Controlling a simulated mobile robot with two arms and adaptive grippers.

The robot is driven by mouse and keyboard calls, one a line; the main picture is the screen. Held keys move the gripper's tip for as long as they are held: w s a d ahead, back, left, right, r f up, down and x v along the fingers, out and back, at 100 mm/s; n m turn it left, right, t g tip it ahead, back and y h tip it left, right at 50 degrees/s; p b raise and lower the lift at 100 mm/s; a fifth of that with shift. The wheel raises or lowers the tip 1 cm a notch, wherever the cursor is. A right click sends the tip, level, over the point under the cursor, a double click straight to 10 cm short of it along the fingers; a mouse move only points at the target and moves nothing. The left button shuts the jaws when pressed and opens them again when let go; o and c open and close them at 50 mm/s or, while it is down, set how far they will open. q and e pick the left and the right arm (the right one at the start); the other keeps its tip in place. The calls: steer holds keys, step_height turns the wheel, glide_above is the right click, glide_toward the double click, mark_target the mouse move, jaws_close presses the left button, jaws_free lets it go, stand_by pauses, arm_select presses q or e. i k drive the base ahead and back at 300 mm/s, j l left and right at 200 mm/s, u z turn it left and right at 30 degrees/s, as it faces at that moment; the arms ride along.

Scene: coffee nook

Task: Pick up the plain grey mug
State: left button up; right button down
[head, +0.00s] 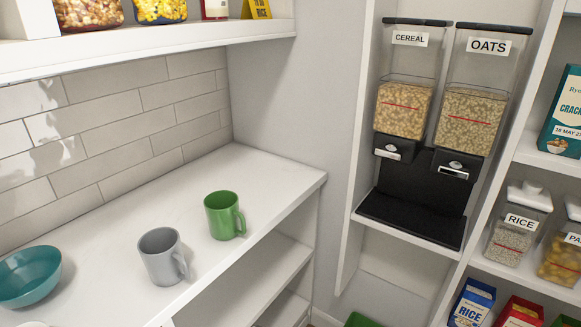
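The plain grey mug (161,258) stands upright on the white counter (120,222), in the lower left of the head view. Its handle points to the lower right. A green mug (222,216) stands upright just behind it and to the right, with a gap between them. The grey mug's opening faces up and nothing covers it. Neither of my grippers shows in this view.
A teal bowl (30,277) sits left of the grey mug. A white shelf (150,48) overhangs the counter's back. Cereal and oats dispensers (404,108) stand in a cabinet on the right. The counter's front edge lies close to the grey mug's right; the counter behind the mugs is clear.

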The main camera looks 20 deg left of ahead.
mark_target(161, 249)
steer(key=u, duration=1.2)
